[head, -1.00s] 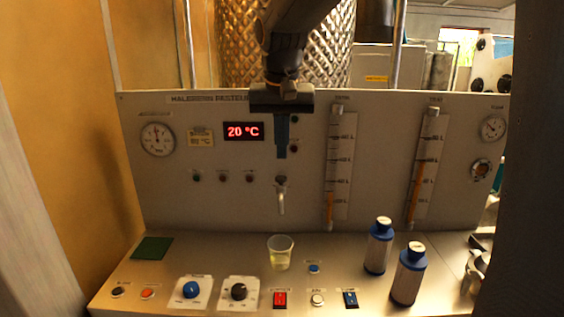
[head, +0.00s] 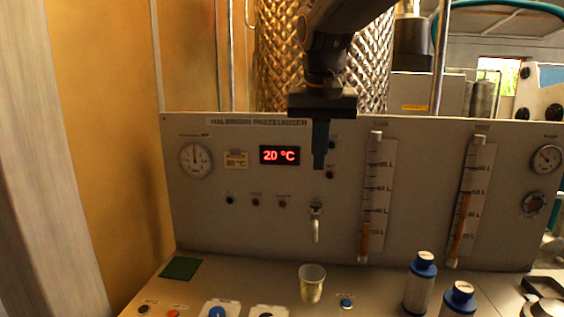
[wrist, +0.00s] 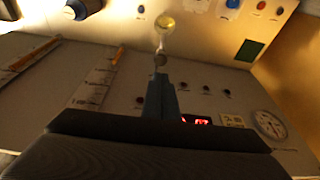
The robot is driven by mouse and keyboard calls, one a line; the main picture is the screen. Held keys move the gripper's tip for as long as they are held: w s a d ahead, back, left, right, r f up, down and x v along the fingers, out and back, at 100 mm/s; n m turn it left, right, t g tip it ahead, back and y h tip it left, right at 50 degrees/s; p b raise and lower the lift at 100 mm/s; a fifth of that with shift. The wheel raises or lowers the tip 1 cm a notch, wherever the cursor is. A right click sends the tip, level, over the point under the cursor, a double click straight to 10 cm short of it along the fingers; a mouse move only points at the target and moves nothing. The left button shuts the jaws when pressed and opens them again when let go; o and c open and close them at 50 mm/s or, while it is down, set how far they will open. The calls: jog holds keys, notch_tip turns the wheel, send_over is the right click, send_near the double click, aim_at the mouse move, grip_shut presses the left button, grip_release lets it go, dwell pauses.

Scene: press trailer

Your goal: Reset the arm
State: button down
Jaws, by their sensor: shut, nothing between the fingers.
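My gripper (head: 319,166) hangs pointing down in front of the grey upright panel (head: 230,225), between the red 20 °C display (head: 280,155) and the first level tube. Its fingers are shut together and empty. In the wrist view the shut fingers (wrist: 160,85) point toward the small tap (wrist: 160,60). In the head view the tap (head: 316,222) is below the fingertips. A clear cup with pale yellow liquid (head: 312,287) stands on the counter under the tap, and it also shows in the wrist view (wrist: 165,22).
Two blue-capped bottles (head: 420,285) (head: 459,303) stand to the right of the cup. Two level tubes (head: 376,190) (head: 468,205) and round gauges are on the panel. Knobs and buttons line the counter's front. A dimpled metal tank (head: 270,60) is behind, and an orange-yellow wall (head: 120,180) at left.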

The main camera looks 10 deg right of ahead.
jog(key=s+f+n+b, duration=0.1)
jog(key=s+f, duration=0.3)
jog(key=f, duration=0.7)
jog(key=s+f+n+g+b, duration=0.1)
jog(key=s+f, duration=0.4)
jog(key=f, duration=0.6)
jog(key=s+f+n+b, duration=0.1)
jog(key=s+f, duration=0.4)
jog(key=f, duration=0.6)
jog(key=shift+s+d+f+g+y, duration=0.1)
jog(key=shift+s+d+g+y, duration=0.05)
jog(key=shift+d+g+y, duration=0.2)
